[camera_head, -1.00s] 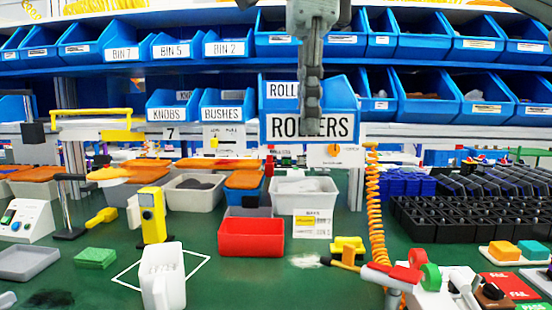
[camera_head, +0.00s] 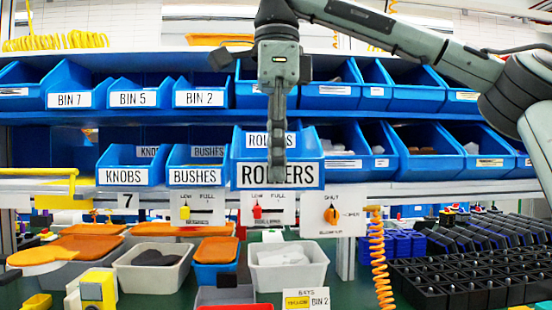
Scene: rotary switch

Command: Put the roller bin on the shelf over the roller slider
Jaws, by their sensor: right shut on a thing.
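The blue roller bin (camera_head: 240,152) with a white ROLLERS label (camera_head: 300,174) is upright in the middle of the view. My right gripper (camera_head: 277,168) reaches down from above and is shut on the bin's front wall, its fingers covering part of the label. The bin is at the lower shelf (camera_head: 400,192), right of the BUSHES bin (camera_head: 193,166); I cannot tell if it rests there. A second label shows behind its front wall. Below it is the roller slider (camera_head: 257,211), a red knob on a white panel (camera_head: 280,205). My left gripper is not in view.
The KNOBS bin (camera_head: 131,167) stands farther left, and several blue bins fill the shelf to the right. The upper shelf (camera_head: 130,117) with more bins is close behind my gripper. Grey tubs (camera_head: 325,268) and black racks (camera_head: 470,290) lie below on the bench.

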